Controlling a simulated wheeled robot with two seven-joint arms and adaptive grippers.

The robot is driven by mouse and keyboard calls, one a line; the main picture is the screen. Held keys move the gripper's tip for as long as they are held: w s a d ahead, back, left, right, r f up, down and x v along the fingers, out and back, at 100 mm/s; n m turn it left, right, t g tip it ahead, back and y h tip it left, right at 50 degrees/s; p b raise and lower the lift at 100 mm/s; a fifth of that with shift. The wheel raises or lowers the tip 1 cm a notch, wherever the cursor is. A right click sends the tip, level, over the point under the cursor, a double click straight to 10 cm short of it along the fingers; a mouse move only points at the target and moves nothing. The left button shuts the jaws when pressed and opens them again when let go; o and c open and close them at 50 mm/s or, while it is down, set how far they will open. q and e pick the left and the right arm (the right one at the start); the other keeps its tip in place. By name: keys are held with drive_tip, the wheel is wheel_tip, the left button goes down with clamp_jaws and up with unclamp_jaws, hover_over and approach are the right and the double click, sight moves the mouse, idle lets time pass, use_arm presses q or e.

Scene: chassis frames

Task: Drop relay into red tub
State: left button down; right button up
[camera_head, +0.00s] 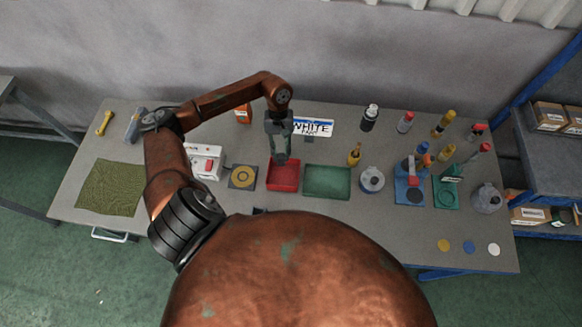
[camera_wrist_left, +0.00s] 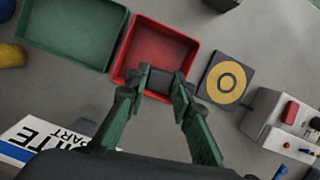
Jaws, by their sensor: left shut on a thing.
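The red tub (camera_head: 283,184) stands near the middle of the bench, and it also shows in the left wrist view (camera_wrist_left: 163,43). My left gripper (camera_head: 281,159) is over the back part of the tub, pointing down. In the left wrist view my left gripper (camera_wrist_left: 160,88) is shut on a small dark block between its fingertips, which I take to be the relay (camera_wrist_left: 159,80). The block appears over the tub's near edge in that view; its exact height cannot be told. My right gripper is not in view.
A green tray (camera_head: 327,181) stands just right of the tub. A dark plate with a yellow ring (camera_head: 242,176) lies to its left, beside a white box (camera_head: 206,161). A WHITE sign (camera_head: 312,127) stands behind. Bottles crowd the right side.

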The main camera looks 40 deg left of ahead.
sight(279, 162)
use_arm(q)
drive_tip(key=x, duration=0.4)
drive_tip(key=shift+s+a+f+b, duration=0.2)
drive_tip(key=shift+a+b, duration=0.15)
drive_tip(key=shift+a, duration=0.1)
drive_tip(key=shift+w+f, duration=0.45)
drive_tip(key=shift+w, duration=0.1)
drive_tip(key=shift+s+r, duration=0.2)
drive_tip(key=shift+s, duration=0.4)
drive_tip(key=c, duration=2.2)
unclamp_jaws()
drive_tip(key=o, duration=0.4)
drive_tip(key=shift+w+f, duration=0.15)
drive_tip(key=shift+w, duration=0.2)
drive_tip(key=shift+o, duration=1)
drive_tip(key=shift+s, duration=0.2)
drive_tip(key=v, duration=1.2)
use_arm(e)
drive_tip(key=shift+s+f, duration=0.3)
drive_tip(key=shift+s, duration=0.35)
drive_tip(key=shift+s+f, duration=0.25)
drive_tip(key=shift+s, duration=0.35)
use_arm(q)
drive_tip(key=shift+s, duration=0.15)
